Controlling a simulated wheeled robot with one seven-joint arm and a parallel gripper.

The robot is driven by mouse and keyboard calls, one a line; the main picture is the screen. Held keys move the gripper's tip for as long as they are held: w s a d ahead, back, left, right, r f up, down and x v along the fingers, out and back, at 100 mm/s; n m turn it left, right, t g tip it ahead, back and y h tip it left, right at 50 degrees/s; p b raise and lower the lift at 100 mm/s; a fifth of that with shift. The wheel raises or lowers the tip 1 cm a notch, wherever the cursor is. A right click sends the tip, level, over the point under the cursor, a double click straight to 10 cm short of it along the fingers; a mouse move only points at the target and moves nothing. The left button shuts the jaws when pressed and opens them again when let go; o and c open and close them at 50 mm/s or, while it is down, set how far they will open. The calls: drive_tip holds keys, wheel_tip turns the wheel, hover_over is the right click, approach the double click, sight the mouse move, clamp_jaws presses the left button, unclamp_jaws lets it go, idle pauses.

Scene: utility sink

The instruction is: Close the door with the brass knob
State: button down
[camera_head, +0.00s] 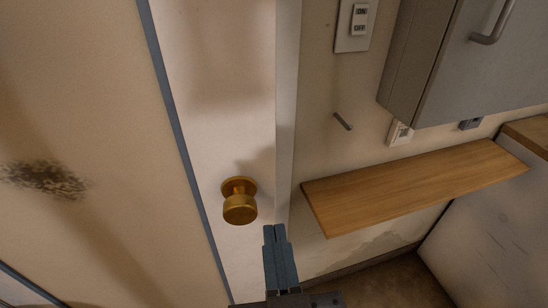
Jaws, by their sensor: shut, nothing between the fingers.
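A pale door (226,110) stands left of centre in the head view. A round brass knob (239,203) on a brass plate is fixed to its face near the right edge. My gripper (274,236) is at the bottom centre, its dark blue-grey fingers together and empty. The fingertips appear just right of and below the knob, near the door's right edge. Whether they touch the door or the knob, I cannot tell. A light vertical strip (286,100) runs along the door's right side. The door's lower part is partly hidden by my gripper.
A wooden shelf (410,185) juts from the wall to the right of my gripper. A grey cabinet (460,60) with a handle hangs above it. An ON/OFF switch (357,24) is on the wall. A beige wall with a dark stain (45,179) is at left.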

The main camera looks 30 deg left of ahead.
sight(257, 144)
drive_tip(key=p+x, duration=0.1)
drive_tip(key=x, duration=0.3)
drive_tip(key=p+x, duration=0.1)
drive_tip(key=x, duration=0.4)
drive_tip(key=p+x, duration=0.1)
drive_tip(key=x, duration=0.4)
drive_tip(key=shift+s+a+r, duration=0.2)
drive_tip(key=shift+a+r, duration=0.05)
drive_tip(key=shift+r, duration=0.15)
drive_tip(key=shift+w+a+f, duration=0.1)
drive_tip(key=shift+w, duration=0.05)
